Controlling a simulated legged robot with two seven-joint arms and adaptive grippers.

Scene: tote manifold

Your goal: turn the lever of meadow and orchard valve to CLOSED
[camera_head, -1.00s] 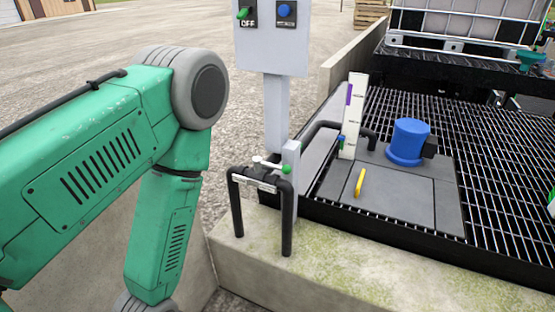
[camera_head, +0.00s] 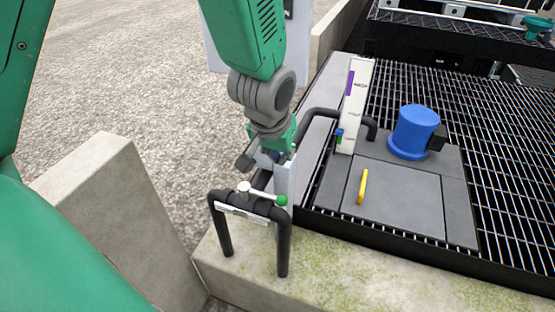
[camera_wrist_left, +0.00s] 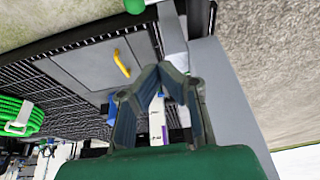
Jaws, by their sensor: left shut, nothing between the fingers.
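A white lever (camera_head: 262,194) with a green ball end (camera_head: 282,200) sits on top of a black U-shaped pipe (camera_head: 222,238) at the concrete kerb. It lies roughly along the pipe's top bar, its ball to the right. The label plate (camera_head: 240,212) on the pipe is too small to read. My left gripper (camera_head: 262,168) is just behind the lever, pointing down beside the grey post (camera_head: 285,182), apart from the lever. Its fingertips meet, empty, in the wrist view (camera_wrist_left: 160,68). The green ball (camera_wrist_left: 134,5) shows at that view's top edge. My right gripper is out of view.
The grey post stands close behind the pipe, next to my left gripper. To the right are a white gauge board (camera_head: 355,105), a blue cylinder (camera_head: 414,131), a yellow handle (camera_head: 362,187) and black grating (camera_head: 500,190). A concrete wall (camera_head: 135,205) stands at the left.

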